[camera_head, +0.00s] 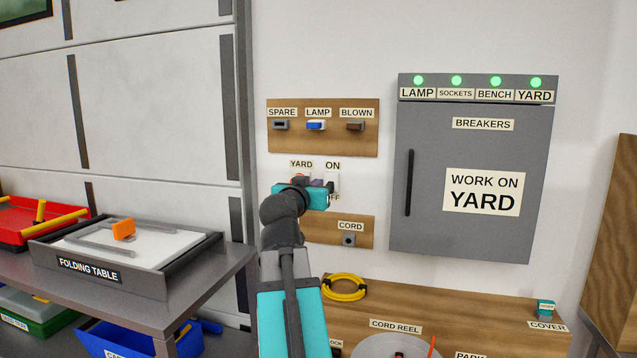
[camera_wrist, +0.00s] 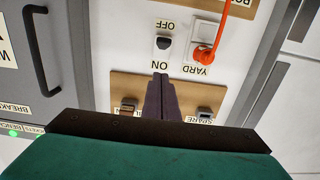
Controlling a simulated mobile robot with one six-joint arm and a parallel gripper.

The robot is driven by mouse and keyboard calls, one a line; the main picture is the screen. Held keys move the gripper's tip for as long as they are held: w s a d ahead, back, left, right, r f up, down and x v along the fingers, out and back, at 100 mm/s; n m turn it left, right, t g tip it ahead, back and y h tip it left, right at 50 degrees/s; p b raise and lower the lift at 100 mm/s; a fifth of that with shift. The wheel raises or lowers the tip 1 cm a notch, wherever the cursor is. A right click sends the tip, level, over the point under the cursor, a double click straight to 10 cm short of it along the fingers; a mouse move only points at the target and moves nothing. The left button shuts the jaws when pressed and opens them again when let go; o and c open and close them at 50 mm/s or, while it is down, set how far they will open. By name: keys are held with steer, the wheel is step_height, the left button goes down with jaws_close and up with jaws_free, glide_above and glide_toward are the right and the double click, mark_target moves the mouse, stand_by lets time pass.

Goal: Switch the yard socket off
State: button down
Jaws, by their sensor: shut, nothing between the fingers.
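The yard switch (camera_wrist: 163,44) is a white plate with a black lever, between the labels ON and OFF; the wrist view shows it upside down. The lever appears nearer the OFF label, but its exact setting is hard to tell. The yard socket (camera_wrist: 207,32) is beside it, with an orange plug and cord (camera_wrist: 203,52) in it. My gripper (camera_wrist: 160,77) is shut and empty, its dark fingertips near the ON label, apparently short of the lever. In the head view my gripper (camera_head: 322,186) partly covers the socket, switch and OFF label.
A grey breaker cabinet (camera_head: 470,230) with a handle and lit green lamps, including YARD (camera_head: 536,82), is to the right. A wooden fuse board (camera_head: 320,144) is above and a cord board (camera_head: 318,230) below. A bench (camera_head: 480,312) and folding table (camera_head: 195,278) stand lower down.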

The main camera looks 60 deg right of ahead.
steer(key=shift+s+a+f, duration=0.1)
steer(key=shift+s+a, duration=0.05)
steer(key=shift+a, duration=0.3)
steer(key=shift+s+a+f, duration=0.1)
steer(key=shift+a, duration=0.3)
